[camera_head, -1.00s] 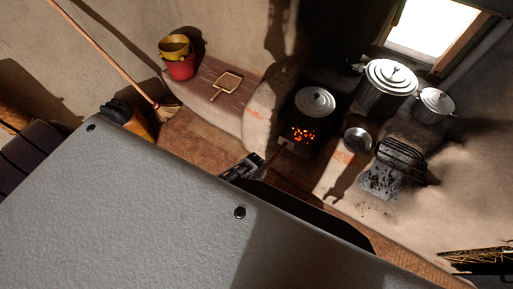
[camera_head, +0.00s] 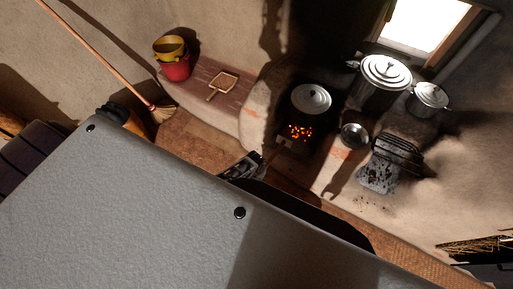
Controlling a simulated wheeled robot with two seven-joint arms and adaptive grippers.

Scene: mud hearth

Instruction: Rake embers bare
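Glowing orange embers (camera_head: 299,132) lie in the dark mouth of the mud hearth, just below a lidded pot (camera_head: 311,99). One dark gripper (camera_head: 243,167), which I take to be my left, shows past the edge of my large grey body part, below and left of the embers. A thin stick-like piece (camera_head: 270,156) runs from near it toward the hearth mouth; its far end is hard to make out. The fingers are too small and dark to tell open from shut. My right gripper cannot be made out.
A red bucket (camera_head: 176,68), yellow bowl (camera_head: 170,46) and framed flat tool (camera_head: 223,84) sit on the left ledge. A broom (camera_head: 160,110) leans nearby. Two lidded pots (camera_head: 383,77) (camera_head: 430,96), a small bowl (camera_head: 354,134) and a wire rack (camera_head: 397,152) over ash (camera_head: 378,179) stand right.

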